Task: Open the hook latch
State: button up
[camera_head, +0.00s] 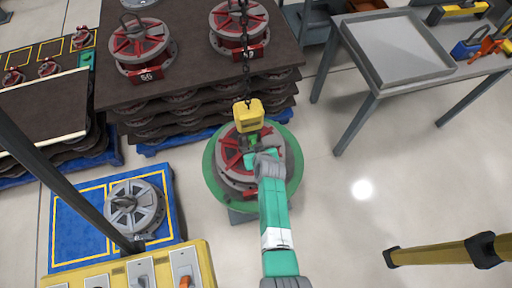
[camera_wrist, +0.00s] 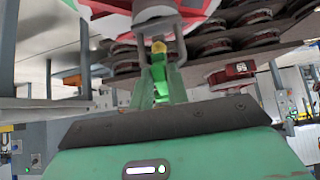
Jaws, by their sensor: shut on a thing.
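The yellow hook block (camera_head: 249,115) hangs on a dark chain (camera_head: 245,70) above a red-and-grey reel (camera_head: 238,178). My gripper (camera_head: 252,150) is just below the block and over the reel, shut on what looks like the hook latch. In the wrist view, which looks upside down, my green fingers (camera_wrist: 160,80) are close together with a small yellow piece (camera_wrist: 158,47) at their tips. The reel's grey U-shaped handle (camera_wrist: 180,40) shows around that spot. The hook's lower part and the latch are mostly hidden, so the latch's position cannot be told.
The reel sits on a round green stand (camera_head: 213,180). Stacked dark pallets (camera_head: 180,85) with more reels stand behind it. A grey table (camera_head: 455,75) is at the right, and a blue platform (camera_head: 75,250) with a grey reel at the left. Floor right of the stand is clear.

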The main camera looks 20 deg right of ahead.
jog(key=shift+r+g+p, duration=0.4)
jog(key=shift+r+p, duration=0.3)
jog(key=shift+s, duration=0.1)
jog(key=shift+f, duration=0.1)
jog(key=shift+r+g+p, duration=0.8)
jog(key=shift+g, duration=0.1)
jog(key=shift+r+g, duration=0.35)
jog(key=shift+g, duration=0.25)
